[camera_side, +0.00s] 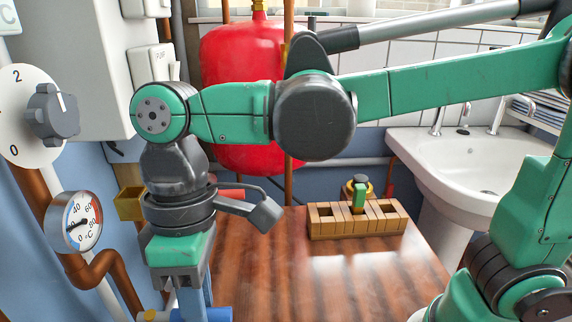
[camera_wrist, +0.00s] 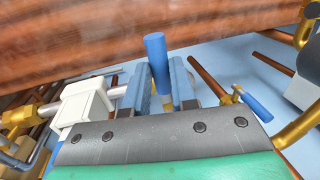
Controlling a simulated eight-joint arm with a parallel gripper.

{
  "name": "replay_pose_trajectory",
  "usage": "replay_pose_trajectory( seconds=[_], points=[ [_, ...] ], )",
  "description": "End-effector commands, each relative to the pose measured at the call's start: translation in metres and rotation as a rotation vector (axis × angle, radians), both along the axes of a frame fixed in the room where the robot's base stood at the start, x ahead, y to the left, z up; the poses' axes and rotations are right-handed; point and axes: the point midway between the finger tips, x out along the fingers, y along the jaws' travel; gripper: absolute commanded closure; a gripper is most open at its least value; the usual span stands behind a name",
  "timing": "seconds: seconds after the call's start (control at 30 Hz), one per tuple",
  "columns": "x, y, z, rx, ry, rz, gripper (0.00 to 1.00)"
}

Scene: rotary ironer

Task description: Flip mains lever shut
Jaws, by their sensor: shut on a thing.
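A blue cylindrical lever handle (camera_wrist: 155,50) stands between the two blue-grey fingers of my gripper (camera_wrist: 162,78) in the wrist view. The fingers are shut on it, and its free end sticks out past them towards the wooden surface. In the side view my gripper (camera_side: 186,300) points down at the left of the wooden table, low in the picture. A blue handle (camera_side: 218,314) shows beside the fingers at the bottom edge, with a brass fitting at its left. The fingertips and the lever's pivot are hidden or cut off there.
A second blue handle (camera_wrist: 254,103) on brass and a white box (camera_wrist: 85,103) flank the fingers. Copper pipes and a dial gauge (camera_side: 75,222) are at the left. A wooden rack (camera_side: 322,229) stands on the table, which has bare room in front.

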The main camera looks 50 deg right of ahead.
Motion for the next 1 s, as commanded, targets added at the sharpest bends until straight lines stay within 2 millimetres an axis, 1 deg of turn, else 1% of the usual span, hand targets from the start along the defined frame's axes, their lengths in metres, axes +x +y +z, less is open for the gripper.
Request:
replay_pose_trajectory(
  seconds=[0.23,0.27,0.3,0.33,0.37,0.63,0.73,1.0],
  points=[
    [0.001,0.0,-0.001,0.001,-0.006,-0.001,1.0],
    [0.001,0.0,-0.001,0.001,-0.006,-0.001,0.73],
    [0.001,0.0,-0.001,0.0,-0.005,-0.002,0.61],
    [0.001,0.0,-0.001,0.0,-0.005,-0.002,0.53],
    [0.001,0.0,0.0,0.0,-0.005,-0.002,0.47],
    [0.001,0.0,0.0,0.0,-0.003,-0.001,0.47],
    [0.001,-0.001,0.004,0.0,-0.003,-0.002,0.47],
    [0.006,-0.005,0.038,-0.001,-0.003,-0.002,0.47]
  ],
)
